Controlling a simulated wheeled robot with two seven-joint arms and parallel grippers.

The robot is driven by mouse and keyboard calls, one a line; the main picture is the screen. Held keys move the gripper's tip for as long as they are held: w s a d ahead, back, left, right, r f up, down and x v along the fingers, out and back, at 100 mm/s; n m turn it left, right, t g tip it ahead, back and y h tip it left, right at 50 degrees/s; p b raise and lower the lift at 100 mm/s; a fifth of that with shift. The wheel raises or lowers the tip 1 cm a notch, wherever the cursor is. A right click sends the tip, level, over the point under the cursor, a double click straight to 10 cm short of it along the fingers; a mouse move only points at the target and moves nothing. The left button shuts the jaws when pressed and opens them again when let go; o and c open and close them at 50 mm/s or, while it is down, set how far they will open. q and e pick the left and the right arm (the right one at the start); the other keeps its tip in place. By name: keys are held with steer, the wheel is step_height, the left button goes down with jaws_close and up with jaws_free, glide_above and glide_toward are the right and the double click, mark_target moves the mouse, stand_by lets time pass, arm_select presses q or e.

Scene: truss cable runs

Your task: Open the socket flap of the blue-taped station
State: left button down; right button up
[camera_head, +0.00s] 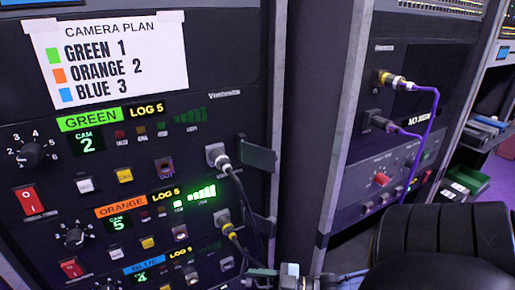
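The blue-taped station, with its blue label (141,268) reading BLUE and LOG 9, is at the bottom left, cut off by the lower edge. Its small display (143,278) seems to read 4. A small grey socket face (227,263) shows at its right. Just right of that, a thin dark plate (262,272) sticks out like the flaps above; I cannot tell how far it is swung. A grey metal piece, probably my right gripper (290,272), is close to that plate. Its fingers are not clear. My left gripper is not in view.
Green (90,121) and orange (121,211) stations sit above, with cables plugged in and flaps (258,155) sticking out right. A camera plan sheet (110,62) hangs on top. A metal rack post (343,130) and a panel with purple cables (425,130) stand right.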

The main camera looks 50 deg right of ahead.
steer(key=v, duration=1.3)
steer(key=shift+s, duration=0.15)
steer(key=shift+d, duration=0.15)
steer(key=shift+c, duration=0.2)
